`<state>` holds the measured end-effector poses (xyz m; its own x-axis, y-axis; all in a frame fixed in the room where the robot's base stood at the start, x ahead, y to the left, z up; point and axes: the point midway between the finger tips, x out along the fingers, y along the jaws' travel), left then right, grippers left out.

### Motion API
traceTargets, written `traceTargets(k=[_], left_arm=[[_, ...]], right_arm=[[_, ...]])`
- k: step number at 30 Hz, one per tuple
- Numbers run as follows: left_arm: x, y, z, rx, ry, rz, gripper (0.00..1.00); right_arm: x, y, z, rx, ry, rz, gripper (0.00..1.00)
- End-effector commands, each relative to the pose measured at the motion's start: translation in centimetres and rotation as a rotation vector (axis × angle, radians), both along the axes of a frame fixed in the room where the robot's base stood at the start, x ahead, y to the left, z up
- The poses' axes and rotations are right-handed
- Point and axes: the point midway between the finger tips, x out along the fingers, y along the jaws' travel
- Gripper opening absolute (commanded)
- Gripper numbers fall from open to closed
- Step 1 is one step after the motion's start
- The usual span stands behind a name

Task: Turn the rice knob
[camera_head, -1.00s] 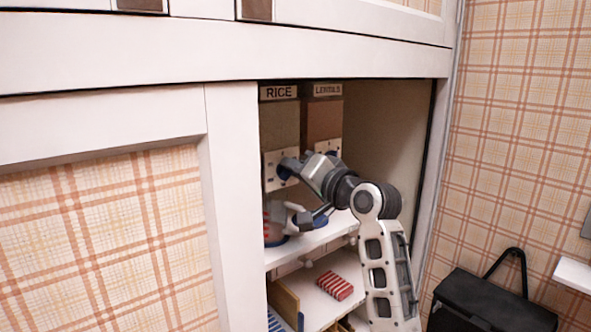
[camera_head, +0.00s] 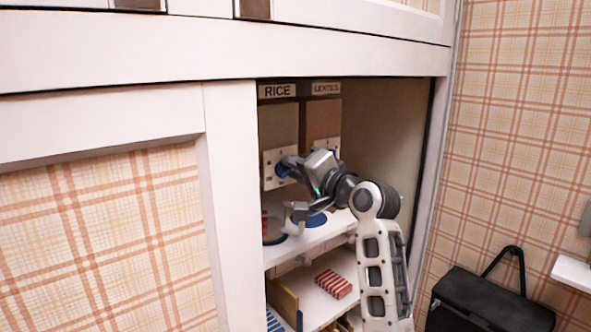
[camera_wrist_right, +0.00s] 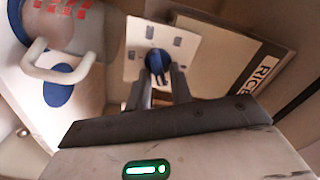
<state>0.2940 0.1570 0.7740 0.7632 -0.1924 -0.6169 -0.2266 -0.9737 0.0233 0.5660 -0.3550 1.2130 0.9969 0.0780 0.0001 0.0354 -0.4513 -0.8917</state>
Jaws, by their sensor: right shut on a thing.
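The rice dispenser (camera_head: 279,124) stands in the open cupboard, under a RICE label (camera_head: 277,91). Its pale front plate (camera_head: 268,180) carries a round blue knob (camera_head: 282,169). In the right wrist view the blue knob (camera_wrist_right: 157,61) sits between the fingertips of my right gripper (camera_wrist_right: 159,76), with the plate (camera_wrist_right: 140,42) behind it. My right gripper (camera_head: 286,168) is shut on the knob. In the head view the gripper and wrist cover part of the knob. My left gripper is not in view.
A lentils dispenser (camera_head: 321,117) stands right beside it. A white-handled mug (camera_wrist_right: 66,62) sits on the shelf below. A red striped box (camera_head: 333,283) lies on the lower shelf. The cupboard's frame (camera_head: 231,200) borders the opening on the left.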

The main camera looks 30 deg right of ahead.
Motion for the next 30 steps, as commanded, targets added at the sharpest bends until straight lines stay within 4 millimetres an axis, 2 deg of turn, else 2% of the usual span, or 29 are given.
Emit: traceTargets(k=[1,2,3,11,16,20,30], left_arm=[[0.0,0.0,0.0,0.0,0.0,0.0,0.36],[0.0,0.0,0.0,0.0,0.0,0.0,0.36],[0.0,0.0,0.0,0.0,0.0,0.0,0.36],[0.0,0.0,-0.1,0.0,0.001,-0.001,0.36],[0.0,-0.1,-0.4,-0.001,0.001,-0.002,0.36],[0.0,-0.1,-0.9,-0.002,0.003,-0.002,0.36],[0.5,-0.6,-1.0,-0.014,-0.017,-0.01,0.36]], right_arm=[[0.0,0.0,-0.2,0.0,0.004,0.001,0.0],[0.0,0.0,-0.2,0.0,0.004,0.001,0.27],[0.0,0.0,-0.2,0.0,0.004,0.001,0.32],[0.0,0.0,-0.1,-0.001,0.001,0.0,0.32],[-1.3,-0.1,-0.2,-0.004,0.001,0.0,0.32],[-3.9,-0.4,-0.3,-0.006,0.0,-0.003,0.32],[-12.0,-1.0,-0.3,-0.005,0.001,-0.003,0.32]])
